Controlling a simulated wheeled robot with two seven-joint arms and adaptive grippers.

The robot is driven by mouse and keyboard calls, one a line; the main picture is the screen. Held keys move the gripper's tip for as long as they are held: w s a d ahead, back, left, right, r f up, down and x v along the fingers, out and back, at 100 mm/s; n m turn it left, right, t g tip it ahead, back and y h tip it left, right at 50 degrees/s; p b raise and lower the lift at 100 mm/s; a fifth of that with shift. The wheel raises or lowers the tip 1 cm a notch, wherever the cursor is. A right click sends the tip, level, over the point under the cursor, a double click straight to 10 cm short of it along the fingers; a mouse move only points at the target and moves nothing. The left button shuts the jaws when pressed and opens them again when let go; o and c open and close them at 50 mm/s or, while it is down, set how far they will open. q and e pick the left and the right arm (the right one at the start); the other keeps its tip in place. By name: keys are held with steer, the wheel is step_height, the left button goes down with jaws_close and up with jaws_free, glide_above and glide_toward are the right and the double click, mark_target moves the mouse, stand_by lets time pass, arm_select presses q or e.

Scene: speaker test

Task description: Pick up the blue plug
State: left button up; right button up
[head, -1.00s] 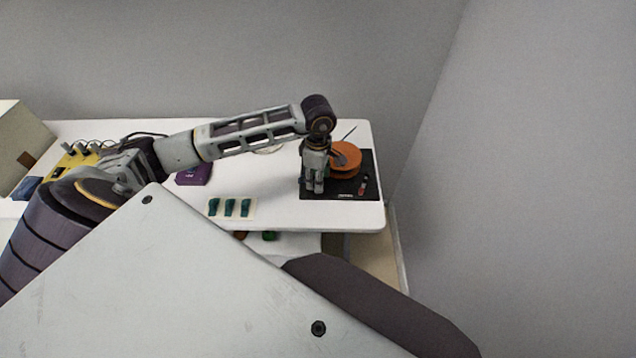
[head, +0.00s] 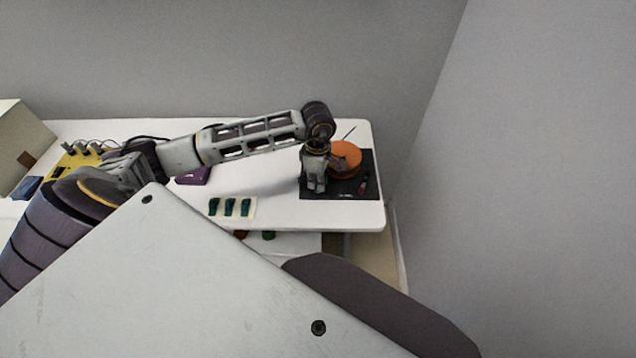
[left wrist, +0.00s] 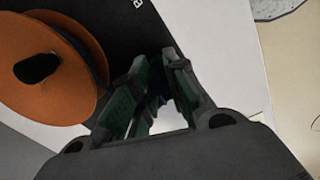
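My left gripper (head: 314,190) points down over the dark mat (head: 341,195) at the table's right end, left of the orange spool (head: 346,157). In the left wrist view its two green-padded fingers (left wrist: 157,68) come close together at the tips. A small dark blue piece (left wrist: 157,101) shows between them and may be the blue plug; the fingers hide most of it. I cannot tell whether they grip it. A dark blue cable (left wrist: 92,62) runs at the edge of the spool and passes toward the left finger. My right gripper is not in view.
A small reddish item (head: 363,187) lies on the mat right of the gripper. Several green pieces (head: 230,207) stand on a pale strip near the front edge. A purple box (head: 193,176) and a yellow unit (head: 75,161) are farther left. The white table (head: 290,212) is clear in front.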

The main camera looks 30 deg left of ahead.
arm_select(q)
jaws_close()
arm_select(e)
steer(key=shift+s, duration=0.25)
arm_select(q)
steer(key=shift+r, duration=0.1)
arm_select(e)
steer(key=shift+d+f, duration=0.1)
arm_select(q)
steer(key=shift+r, duration=0.2)
step_height(320, 180, up, 9)
steer(key=shift+r, duration=0.2)
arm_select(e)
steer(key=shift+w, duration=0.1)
arm_select(q)
steer(key=shift+r, duration=0.15)
